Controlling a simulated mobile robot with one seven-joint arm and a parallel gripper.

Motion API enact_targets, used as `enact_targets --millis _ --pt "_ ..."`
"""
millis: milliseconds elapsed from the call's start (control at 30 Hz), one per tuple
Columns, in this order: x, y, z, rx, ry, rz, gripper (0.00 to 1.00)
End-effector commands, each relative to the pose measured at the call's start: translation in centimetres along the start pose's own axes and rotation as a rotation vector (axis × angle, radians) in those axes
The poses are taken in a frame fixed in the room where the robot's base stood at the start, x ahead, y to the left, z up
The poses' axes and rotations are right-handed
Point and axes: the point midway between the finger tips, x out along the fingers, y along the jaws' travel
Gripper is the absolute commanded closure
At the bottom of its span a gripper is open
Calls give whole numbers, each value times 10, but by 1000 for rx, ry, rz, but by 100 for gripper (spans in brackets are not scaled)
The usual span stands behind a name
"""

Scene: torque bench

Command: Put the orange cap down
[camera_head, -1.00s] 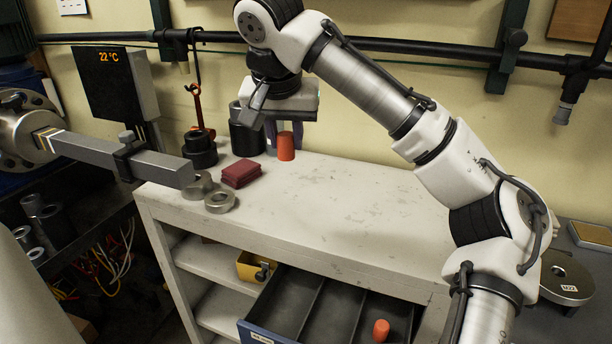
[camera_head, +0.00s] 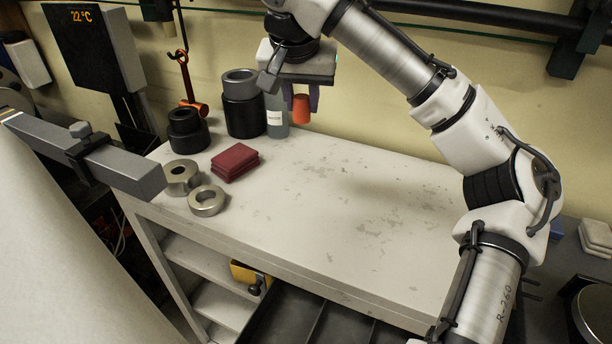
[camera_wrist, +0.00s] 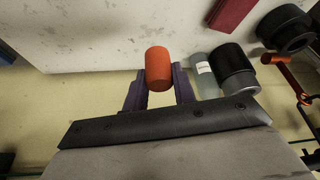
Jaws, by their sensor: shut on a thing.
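The orange cap (camera_head: 301,109) is held between the two fingers of my gripper (camera_head: 302,100) near the back edge of the pale worktop (camera_head: 330,215). In the wrist view, the cap (camera_wrist: 158,68) sits upright between the dark purple fingertips (camera_wrist: 158,88), overlapping the worktop's back edge. My gripper is shut on it. Whether the cap's underside touches the worktop or hangs above it, I cannot tell.
Left of the cap stand a labelled grey bottle (camera_head: 277,117), a dark cylinder with a grey top (camera_head: 243,108) and a black stepped part (camera_head: 187,130). Red pads (camera_head: 235,161) and metal rings (camera_head: 206,200) lie nearer the front. The worktop's middle and right are bare.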

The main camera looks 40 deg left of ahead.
Motion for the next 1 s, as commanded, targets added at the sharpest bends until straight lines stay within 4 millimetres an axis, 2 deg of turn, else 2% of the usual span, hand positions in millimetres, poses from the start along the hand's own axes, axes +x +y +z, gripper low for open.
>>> enact_targets --millis 100,400,900,1000 --pt "30 1 13 -2 -3 2 94" --pt "100 1 42 0 -3 1 94" --pt "157 1 66 0 -2 1 94" --pt "162 1 67 0 -1 0 94"
